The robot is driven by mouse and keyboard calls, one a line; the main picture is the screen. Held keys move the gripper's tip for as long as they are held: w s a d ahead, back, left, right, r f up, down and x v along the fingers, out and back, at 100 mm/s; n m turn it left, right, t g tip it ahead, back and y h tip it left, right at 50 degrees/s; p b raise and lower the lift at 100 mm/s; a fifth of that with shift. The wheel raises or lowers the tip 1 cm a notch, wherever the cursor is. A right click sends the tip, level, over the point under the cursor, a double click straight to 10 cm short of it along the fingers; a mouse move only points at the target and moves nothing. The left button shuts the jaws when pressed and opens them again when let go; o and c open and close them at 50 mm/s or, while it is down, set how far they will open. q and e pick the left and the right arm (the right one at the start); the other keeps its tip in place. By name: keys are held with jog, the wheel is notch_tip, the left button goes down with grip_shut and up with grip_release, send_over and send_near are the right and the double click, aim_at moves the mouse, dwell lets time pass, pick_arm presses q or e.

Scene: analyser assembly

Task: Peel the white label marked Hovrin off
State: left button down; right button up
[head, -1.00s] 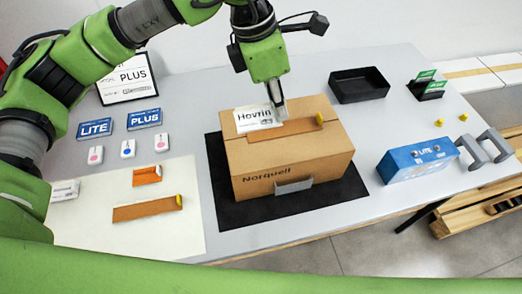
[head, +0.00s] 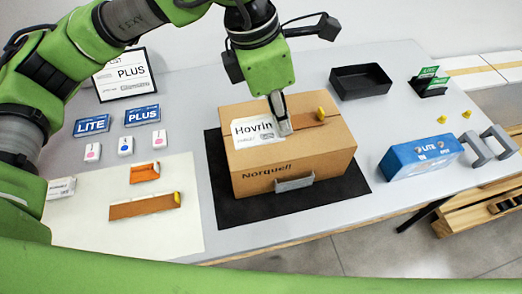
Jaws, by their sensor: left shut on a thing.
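The white label marked Hovrin (head: 256,131) is over the top of the brown cardboard box (head: 290,180), which is marked Norquell on its front. My left gripper (head: 282,122) is above the box, shut on the label's right end. The label overlaps the left part of a brown strip with a yellow end (head: 308,121) on the box top. I cannot tell whether any of the label still touches the box. My right gripper is not in view.
The box stands on a black mat (head: 225,207). A blue LITE case (head: 420,158) is at right, an empty black tray (head: 361,82) behind. A pale sheet (head: 100,235) at left bears another brown strip (head: 145,206) and an orange piece (head: 145,173).

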pick_arm(q)
jog(key=s+b, duration=0.3)
jog(key=s, duration=0.7)
jog(key=shift+s+d, duration=0.25)
jog(key=shift+d, duration=0.15)
